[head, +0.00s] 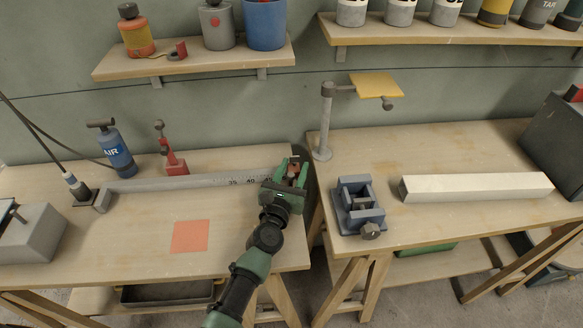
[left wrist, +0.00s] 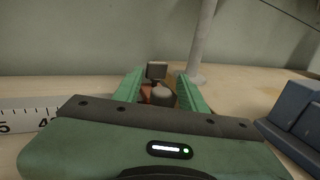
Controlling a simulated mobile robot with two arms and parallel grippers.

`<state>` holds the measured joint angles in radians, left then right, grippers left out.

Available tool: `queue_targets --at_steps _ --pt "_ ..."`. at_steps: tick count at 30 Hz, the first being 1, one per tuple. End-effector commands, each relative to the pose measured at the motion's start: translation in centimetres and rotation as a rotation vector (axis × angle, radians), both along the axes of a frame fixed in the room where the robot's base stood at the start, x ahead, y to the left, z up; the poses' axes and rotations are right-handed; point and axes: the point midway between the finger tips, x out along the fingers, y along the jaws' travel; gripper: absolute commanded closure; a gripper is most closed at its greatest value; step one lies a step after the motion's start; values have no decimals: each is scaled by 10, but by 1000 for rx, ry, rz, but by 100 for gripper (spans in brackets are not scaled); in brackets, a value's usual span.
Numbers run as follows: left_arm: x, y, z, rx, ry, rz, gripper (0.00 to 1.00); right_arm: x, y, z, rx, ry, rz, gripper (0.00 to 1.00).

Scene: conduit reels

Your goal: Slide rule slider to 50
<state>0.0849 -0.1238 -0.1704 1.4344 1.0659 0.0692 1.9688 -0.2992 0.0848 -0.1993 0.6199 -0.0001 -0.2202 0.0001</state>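The rule (head: 200,183) is a long pale grey bar lying along the back of the left table, with the numbers 35, 40 and 45 readable near its right end. Part of its scale (left wrist: 28,120) shows at the left of the left wrist view. My left gripper (head: 296,168) is over the rule's right end and hides the marks there. Its green fingers (left wrist: 160,82) stand apart, one on each side of a small red-brown and grey piece (left wrist: 158,94), which looks like the slider. I cannot tell whether they touch it. My right gripper is not in view.
A blue-grey vise (head: 358,206) and a pale beam (head: 478,187) are on the right table, across a narrow gap. A grey stand (head: 325,125) with a yellow plate rises behind. A blue air bottle (head: 116,152) and a red tool (head: 173,163) stand behind the rule. An orange square (head: 190,236) lies in front.

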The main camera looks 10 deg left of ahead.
Motion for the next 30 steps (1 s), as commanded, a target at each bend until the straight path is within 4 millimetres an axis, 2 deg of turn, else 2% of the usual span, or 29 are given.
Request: queue_targets --at_steps 4,9,21,25,30 --pt "1 2 1 -1 -2 4 59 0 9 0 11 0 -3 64" --pt "-4 3 1 -1 -2 6 59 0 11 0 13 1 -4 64" --pt "-65 8 -1 -1 -1 4 59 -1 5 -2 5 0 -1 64" --pt "-75 9 1 0 -2 3 59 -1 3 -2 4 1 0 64" --pt "-78 9 1 0 -2 2 59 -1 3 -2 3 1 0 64"
